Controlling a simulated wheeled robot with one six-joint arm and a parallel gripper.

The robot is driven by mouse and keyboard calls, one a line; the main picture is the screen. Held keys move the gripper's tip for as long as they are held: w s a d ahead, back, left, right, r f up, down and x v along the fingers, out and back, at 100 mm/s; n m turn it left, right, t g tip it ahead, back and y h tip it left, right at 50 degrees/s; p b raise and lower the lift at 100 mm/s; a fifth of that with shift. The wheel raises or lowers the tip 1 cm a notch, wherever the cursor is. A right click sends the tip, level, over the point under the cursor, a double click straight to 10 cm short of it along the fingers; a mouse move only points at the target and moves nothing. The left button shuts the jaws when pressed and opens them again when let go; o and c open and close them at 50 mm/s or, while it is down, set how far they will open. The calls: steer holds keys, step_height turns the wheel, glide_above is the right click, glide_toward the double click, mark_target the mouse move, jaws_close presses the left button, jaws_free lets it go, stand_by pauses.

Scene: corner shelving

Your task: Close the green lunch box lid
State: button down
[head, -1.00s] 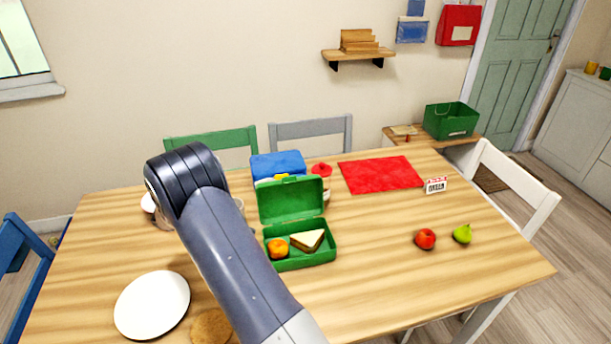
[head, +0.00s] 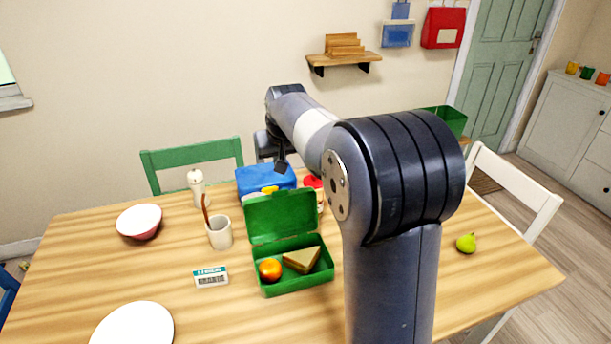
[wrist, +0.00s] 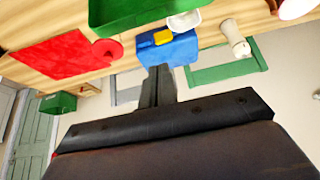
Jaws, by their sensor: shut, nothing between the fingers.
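The green lunch box (head: 300,284) stands on the wooden table with its lid (head: 281,216) raised upright at the back. An orange (head: 270,269) and a sandwich wedge (head: 302,260) lie inside it. My gripper (head: 281,165) is shut and empty, behind the raised lid and over the blue lunch box (head: 258,180). In the wrist view my shut gripper (wrist: 160,72) points toward the blue box (wrist: 172,52), and a part of the green lunch box (wrist: 125,12) shows at the top edge. I cannot tell whether the fingers touch the blue box.
A cup (head: 220,235), a small sign (head: 211,277), a bowl (head: 139,221) and a white plate (head: 133,326) stand left of the green box. A pear (head: 466,243) lies at the right. In the wrist view a red mat (wrist: 60,57) lies on the table. My arm hides the table's right middle.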

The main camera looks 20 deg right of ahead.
mark_target(280, 194)
steer(key=shift+w+f+p, duration=0.2)
steer(key=shift+f+p, duration=0.1)
steer(key=shift+f, duration=1.65)
steer(key=shift+w+f+p, duration=0.15)
steer(key=shift+f+p, duration=0.15)
steer(key=shift+f, duration=1.65)
steer(key=shift+f, duration=0.15)
